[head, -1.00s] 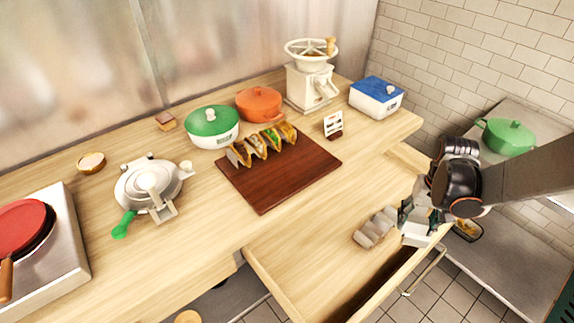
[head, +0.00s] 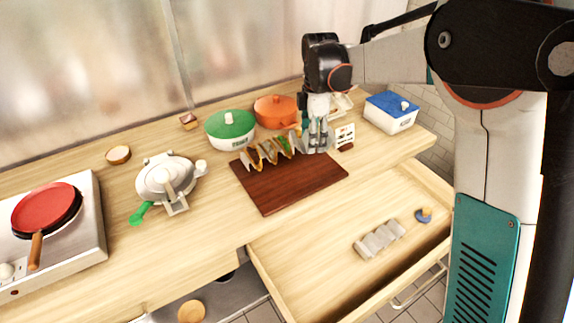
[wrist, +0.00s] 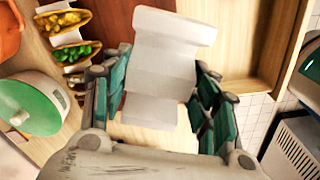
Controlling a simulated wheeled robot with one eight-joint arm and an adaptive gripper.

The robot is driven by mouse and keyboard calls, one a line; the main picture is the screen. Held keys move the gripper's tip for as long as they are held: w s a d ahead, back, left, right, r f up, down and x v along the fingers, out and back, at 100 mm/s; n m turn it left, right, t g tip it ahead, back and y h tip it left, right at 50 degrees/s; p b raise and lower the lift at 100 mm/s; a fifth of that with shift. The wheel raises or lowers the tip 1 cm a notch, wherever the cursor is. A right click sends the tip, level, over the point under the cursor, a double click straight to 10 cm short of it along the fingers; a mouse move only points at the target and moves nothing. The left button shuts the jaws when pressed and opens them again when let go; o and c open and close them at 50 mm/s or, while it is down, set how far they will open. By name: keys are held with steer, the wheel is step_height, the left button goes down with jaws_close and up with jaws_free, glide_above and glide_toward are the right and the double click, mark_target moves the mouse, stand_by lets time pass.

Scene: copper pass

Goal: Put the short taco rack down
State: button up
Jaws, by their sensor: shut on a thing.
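My gripper (head: 318,142) is over the counter by the right back of the brown cutting board (head: 285,192), pointing down. In the wrist view my gripper (wrist: 160,95) is shut on a pale, folded rack (wrist: 160,65), which looks like the short taco rack. In the head view the held rack is mostly hidden by the fingers. I cannot tell whether it touches the surface below. Filled tacos (head: 268,150) stand in a row at the back of the board, just left of my gripper.
A green-lidded pot (head: 230,128), an orange pot (head: 275,110), a small white card stand (head: 345,135) and a blue-lidded box (head: 391,111) surround my gripper. The open drawer (head: 330,262) holds another pale rack (head: 380,240) and a blue item (head: 424,215). The board's front is clear.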

mark_target(298, 180)
steer(key=a+r+n, duration=0.1)
steer(key=r+n, duration=0.1)
steer(key=w+a+r+n, duration=0.1)
steer(key=a+r, duration=0.1)
steer(key=shift+a+n, duration=0.2)
steer(key=shift+n, duration=0.2)
steer(key=shift+a, duration=0.1)
step_height(298, 180, down, 20)
steer(key=b, duration=0.4)
steer(key=shift+r, duration=0.2)
steer(key=shift+f+b, duration=0.15)
steer(key=shift+b, duration=0.15)
steer(key=o, duration=1.1)
